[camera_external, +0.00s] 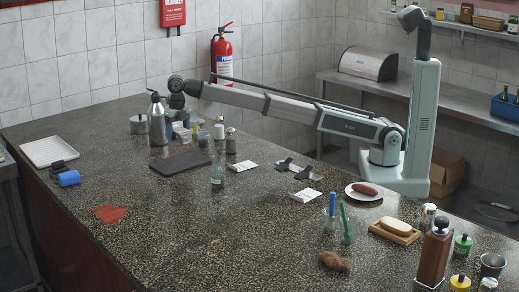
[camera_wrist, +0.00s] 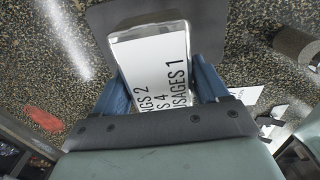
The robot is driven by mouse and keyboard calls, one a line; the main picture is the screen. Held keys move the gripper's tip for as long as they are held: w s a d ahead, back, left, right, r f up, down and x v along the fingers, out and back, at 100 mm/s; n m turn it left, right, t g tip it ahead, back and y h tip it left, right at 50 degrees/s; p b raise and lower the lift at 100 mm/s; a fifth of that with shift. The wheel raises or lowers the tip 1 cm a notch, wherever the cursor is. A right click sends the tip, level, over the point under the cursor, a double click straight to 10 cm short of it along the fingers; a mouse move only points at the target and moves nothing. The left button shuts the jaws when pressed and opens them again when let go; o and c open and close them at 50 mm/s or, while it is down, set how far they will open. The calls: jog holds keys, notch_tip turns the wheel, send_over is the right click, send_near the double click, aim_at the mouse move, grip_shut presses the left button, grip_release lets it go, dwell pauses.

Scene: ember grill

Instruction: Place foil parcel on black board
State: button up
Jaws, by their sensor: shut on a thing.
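In the wrist view, the blue fingers of my gripper (camera_wrist: 158,66) are shut on the foil parcel (camera_wrist: 151,58). It has shiny silvery edges and a white printed face with a line ending in "USAGES 1". The black board (camera_wrist: 112,14) lies beyond the fingertips, partly hidden by the parcel. In the external view, the black board (camera_external: 180,163) lies flat on the counter and looks bare. My arm's end is above the back left of the counter, among bottles. Its fingers and the parcel are hard to make out there.
A metal bottle (camera_external: 157,120) stands behind the board. A shaker (camera_external: 231,141) and a glass bottle (camera_external: 218,172) stand to its right. A white card (camera_external: 242,166) lies further right. A red cloth (camera_external: 110,213) and a white tray (camera_external: 48,151) are left.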

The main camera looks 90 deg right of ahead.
aim_at(180, 162)
notch_tip(180, 162, down, 9)
jog(key=shift+f, duration=0.1)
dwell(0.4)
jog(key=shift+f, duration=0.1)
jog(key=o, duration=1.3)
notch_tip(180, 162, up, 12)
jog(key=shift+r, duration=0.15)
